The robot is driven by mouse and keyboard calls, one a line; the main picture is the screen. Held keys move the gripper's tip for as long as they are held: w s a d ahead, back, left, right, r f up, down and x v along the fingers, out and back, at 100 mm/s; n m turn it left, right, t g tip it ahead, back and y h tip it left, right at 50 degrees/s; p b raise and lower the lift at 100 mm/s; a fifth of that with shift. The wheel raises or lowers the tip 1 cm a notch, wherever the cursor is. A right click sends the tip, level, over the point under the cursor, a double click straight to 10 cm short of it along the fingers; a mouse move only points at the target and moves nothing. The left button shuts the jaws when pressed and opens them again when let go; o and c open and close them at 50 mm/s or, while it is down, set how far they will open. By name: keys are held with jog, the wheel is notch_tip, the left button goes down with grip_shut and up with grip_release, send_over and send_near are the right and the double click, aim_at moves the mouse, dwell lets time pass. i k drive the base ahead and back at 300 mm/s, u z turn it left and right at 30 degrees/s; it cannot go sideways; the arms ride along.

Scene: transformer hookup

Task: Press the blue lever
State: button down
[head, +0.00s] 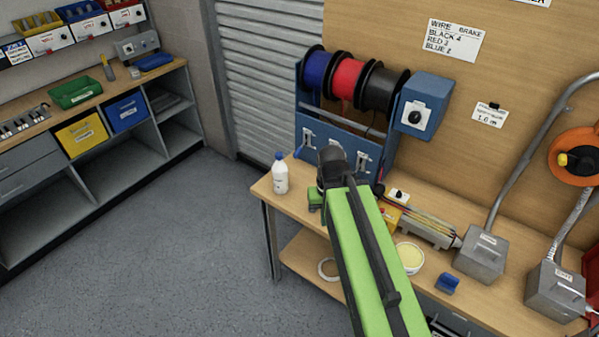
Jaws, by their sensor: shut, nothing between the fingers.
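The wire rack (305,118) stands at the back of the workbench and holds a blue spool (314,72), a red spool (347,78) and a black spool (383,88). A small blue lever (298,152) sticks out low at the rack's left side, above the bench top. My green arm reaches up from the bottom of the view. My gripper (332,160) is dark, shut and empty, in front of the rack's lower part and right of the blue lever. They look apart. My arm hides part of the rack's lower front.
A white bottle with a blue cap (280,174) stands at the bench's left end, near the blue lever. A yellowish round tub (409,257), colored wires (428,226) and grey boxes (481,254) lie right of my arm. The floor (170,240) at left is clear.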

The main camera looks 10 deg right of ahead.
aim_at(298, 152)
jog(key=k, duration=0.75)
jog(key=u, duration=0.75)
jog(key=i, duration=1.55)
jog(key=u, duration=0.65)
jog(key=i, duration=1.5)
jog(key=z, duration=0.1)
